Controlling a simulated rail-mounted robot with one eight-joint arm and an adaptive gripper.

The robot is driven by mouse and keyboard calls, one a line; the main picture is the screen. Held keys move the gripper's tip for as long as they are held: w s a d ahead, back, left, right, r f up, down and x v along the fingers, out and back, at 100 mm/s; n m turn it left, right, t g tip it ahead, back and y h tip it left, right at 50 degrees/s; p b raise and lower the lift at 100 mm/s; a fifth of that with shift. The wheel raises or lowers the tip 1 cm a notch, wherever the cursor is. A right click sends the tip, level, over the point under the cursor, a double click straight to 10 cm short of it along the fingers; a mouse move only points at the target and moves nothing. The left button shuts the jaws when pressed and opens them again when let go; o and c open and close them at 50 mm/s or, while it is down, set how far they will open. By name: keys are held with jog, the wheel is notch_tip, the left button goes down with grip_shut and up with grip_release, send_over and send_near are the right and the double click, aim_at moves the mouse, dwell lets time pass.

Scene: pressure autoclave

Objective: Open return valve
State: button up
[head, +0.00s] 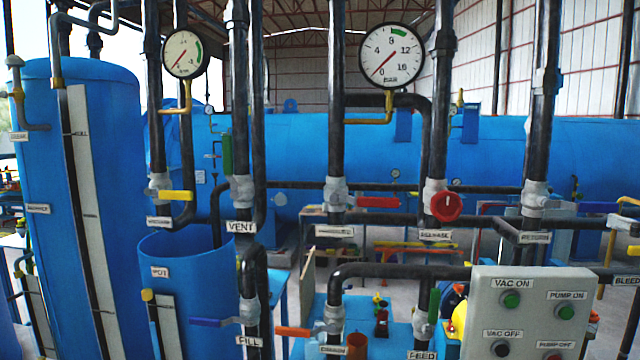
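The return valve (535,195) is a grey valve body on a dark vertical pipe at the right. A small white plate that appears to read RETURN (535,237) sits just below it. A blue bar (597,207) shows to its right, near another grey fitting at the picture edge; I cannot tell which of the two it belongs to. The return valve's open or shut state cannot be told from here. My gripper is not in view.
Left of it are a red round handwheel (446,206) and a red lever (378,202). A grey control box (525,312) stands in front, below the valve. Two dial gauges, the larger one (391,55), hang above. Pipes crowd the area; a blue tank (85,200) stands left.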

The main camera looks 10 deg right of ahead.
aim_at(602, 204)
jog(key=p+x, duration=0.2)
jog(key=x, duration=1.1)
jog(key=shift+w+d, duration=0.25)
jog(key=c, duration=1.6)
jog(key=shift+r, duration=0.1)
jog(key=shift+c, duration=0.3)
